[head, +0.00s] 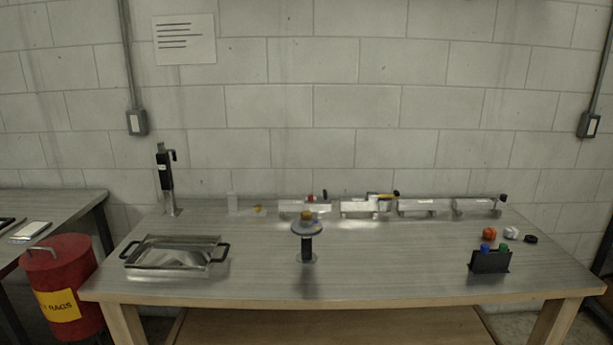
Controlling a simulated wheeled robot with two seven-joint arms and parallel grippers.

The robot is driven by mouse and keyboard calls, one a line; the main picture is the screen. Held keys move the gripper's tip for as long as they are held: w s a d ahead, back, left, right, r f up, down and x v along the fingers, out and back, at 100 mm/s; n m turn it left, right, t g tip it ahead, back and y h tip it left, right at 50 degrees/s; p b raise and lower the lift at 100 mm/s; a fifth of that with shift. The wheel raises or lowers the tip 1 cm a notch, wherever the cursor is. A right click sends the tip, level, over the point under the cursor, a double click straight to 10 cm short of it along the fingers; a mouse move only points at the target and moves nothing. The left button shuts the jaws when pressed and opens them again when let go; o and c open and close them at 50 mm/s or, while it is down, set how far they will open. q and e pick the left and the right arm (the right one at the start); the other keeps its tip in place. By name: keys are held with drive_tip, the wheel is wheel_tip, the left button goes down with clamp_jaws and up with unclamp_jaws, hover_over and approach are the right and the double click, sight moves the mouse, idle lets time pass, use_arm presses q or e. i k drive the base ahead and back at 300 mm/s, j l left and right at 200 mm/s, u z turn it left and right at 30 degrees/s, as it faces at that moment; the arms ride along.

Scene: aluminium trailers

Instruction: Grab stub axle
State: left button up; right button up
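No part labelled as a stub axle can be made out for certain. The likeliest piece is an upright part (307,228) at the middle of the workbench, with a round grey disc, a small brown-gold piece on top and a black stem below. It stands near the bench's centre, on or in a small base that is hard to make out. Neither of my grippers is in the head view.
A red rag bin (66,275) stands left. The front middle is clear.

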sight(305, 229)
drive_tip(key=i+l, duration=0.15)
drive_tip(key=i, duration=0.35)
drive_tip(key=i+l, duration=0.15)
drive_tip(key=i, duration=0.4)
drive_tip(key=i+l, duration=0.15)
drive_tip(key=i, duration=0.35)
